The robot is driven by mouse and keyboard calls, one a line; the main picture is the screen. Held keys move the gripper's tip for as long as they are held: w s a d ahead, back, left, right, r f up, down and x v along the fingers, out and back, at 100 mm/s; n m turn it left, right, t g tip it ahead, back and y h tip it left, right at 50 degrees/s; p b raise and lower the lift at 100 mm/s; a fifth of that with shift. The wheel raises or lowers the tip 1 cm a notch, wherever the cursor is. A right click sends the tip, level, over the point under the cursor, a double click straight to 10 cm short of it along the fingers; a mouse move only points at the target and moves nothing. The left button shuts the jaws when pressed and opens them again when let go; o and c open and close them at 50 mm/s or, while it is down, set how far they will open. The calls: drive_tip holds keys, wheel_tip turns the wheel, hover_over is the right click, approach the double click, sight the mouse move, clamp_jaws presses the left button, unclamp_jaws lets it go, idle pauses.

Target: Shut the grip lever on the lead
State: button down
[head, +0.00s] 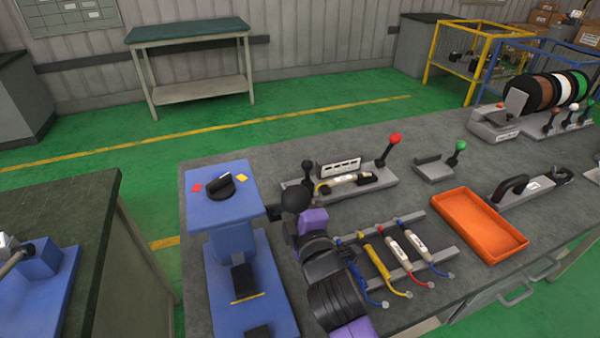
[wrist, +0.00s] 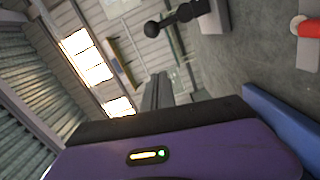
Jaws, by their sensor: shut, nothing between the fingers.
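A grey test fixture (head: 375,190) stands at the middle of the bench, with a pale element with yellow ends (head: 345,184) lying in it. At its left end a black-knobbed lever (head: 308,168) stands up; at its right end a red-knobbed lever (head: 394,142) leans up. There a black-knobbed lever (wrist: 155,30) shows beyond, apart from the fingers. I cannot tell which lever grips the lead.
A blue stand (head: 222,210) with a black knob is close on the left. A rack (head: 445,255) with several coloured elements lies to the right of my arm, then an orange tray (head: 520,240). A green-knobbed fixture (head: 436,170) stands behind. Bare bench (head: 250,155) shows at the back left.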

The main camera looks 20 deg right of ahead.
sight(307, 164)
drive_tip(key=w+d+p, duration=0.1)
drive_tip(key=w+d, duration=0.3)
drive_tip(key=w, duration=0.3)
drive_tip(key=shift+f+p, duration=0.3)
drive_tip(key=shift+f, duration=0.05)
drive_tip(key=shift+d+r+m+p, duration=0.15)
drive_tip(key=shift+d+m+p, duration=0.15)
drive_tip(key=shift+d+m, duration=0.25)
drive_tip(key=shift+d+r+m+p, duration=0.2)
drive_tip(key=shift+d+m+p, duration=0.4)
drive_tip(key=shift+m, duration=0.65)
drive_tip(key=d+f+m+b, duration=0.1)
drive_tip(key=d+m, duration=0.1)
drive_tip(key=m, duration=0.1)
drive_tip(key=d+f+m+b, duration=0.1)
drive_tip(key=d+m+b, duration=0.1)
drive_tip(key=m, duration=0.2)
drive_tip(key=d+m+y+b, duration=0.1)
drive_tip(key=d+m+b, duration=0.1)
drive_tip(key=d+m, duration=0.1)
drive_tip(key=shift+f+m+g, duration=0.3)
drive_tip(key=shift+f, duration=0.1)
drive_tip(key=shift+d+f+m+b, duration=0.2)
drive_tip(key=shift+m, duration=0.55)
drive_tip(key=shift+d+f+m+b, duration=0.15)
drive_tip(key=shift+f+m+b, duration=0.05)
drive_tip(key=shift+m, duration=0.55)
